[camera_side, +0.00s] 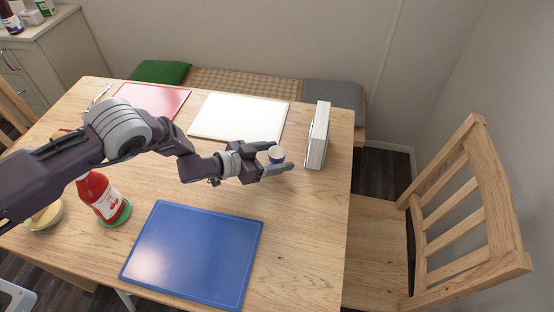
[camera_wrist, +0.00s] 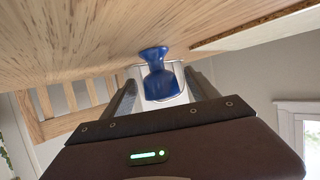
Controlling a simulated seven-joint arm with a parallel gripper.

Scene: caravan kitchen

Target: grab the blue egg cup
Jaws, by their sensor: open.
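The blue egg cup (camera_side: 276,157) stands upright on the wooden table, its pale inside facing up in the side view. My gripper (camera_side: 285,155) is low over the table and open, with one finger on each side of the cup. In the wrist view, where the table is at the top, the blue egg cup (camera_wrist: 156,72) sits between the two fingers. A gap shows beside each finger there, so the jaws are not closed on it. Part of the cup is hidden by the fingers in the side view.
A white upright block in a holder (camera_side: 318,138) stands just beyond the fingertips. A white board (camera_side: 240,117), a red board (camera_side: 155,98) and a blue board (camera_side: 192,254) lie on the table (camera_side: 290,235). A red bottle (camera_side: 100,195) stands at the left under my arm.

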